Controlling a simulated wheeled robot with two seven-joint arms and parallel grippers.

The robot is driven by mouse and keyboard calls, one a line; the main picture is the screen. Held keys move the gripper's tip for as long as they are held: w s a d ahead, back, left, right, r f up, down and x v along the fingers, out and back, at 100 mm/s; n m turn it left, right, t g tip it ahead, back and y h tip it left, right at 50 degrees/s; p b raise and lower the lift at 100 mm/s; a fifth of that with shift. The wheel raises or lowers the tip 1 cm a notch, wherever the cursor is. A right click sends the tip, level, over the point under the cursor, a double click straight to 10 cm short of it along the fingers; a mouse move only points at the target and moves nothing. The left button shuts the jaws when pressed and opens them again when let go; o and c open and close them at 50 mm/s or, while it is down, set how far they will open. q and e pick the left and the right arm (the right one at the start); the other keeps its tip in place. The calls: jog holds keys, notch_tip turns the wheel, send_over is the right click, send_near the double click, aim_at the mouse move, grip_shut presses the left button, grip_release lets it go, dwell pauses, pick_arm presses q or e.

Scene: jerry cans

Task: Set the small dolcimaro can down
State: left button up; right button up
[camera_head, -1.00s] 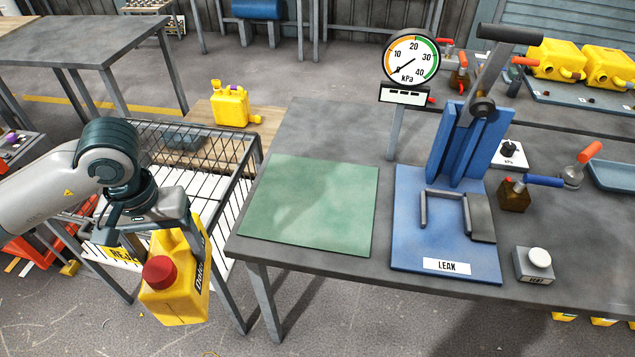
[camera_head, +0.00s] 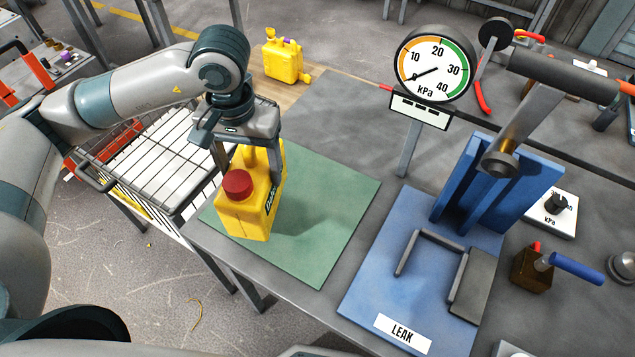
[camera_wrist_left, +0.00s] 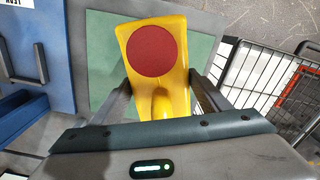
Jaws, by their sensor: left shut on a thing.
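The small yellow dolcimaro can (camera_head: 250,212) has a red cap and a dark label on its side, mostly turned away. My left gripper (camera_head: 249,160) is shut on its top from above. The can is upright and appears over the left part of the green mat (camera_head: 325,235). I cannot tell whether its base touches the mat. In the left wrist view the can (camera_wrist_left: 180,60) sits between the two fingers, with the green mat (camera_wrist_left: 103,50) behind it. My right gripper is not in view.
The blue leak fixture (camera_head: 375,290) with its lever and gauge (camera_head: 435,65) stands right of the mat. A wire cart (camera_head: 160,160) is left of the table. Another yellow can (camera_head: 283,62) stands behind. The mat's right part is bare.

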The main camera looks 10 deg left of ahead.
pick_arm(q)
jog(key=shift+w+d, duration=0.15)
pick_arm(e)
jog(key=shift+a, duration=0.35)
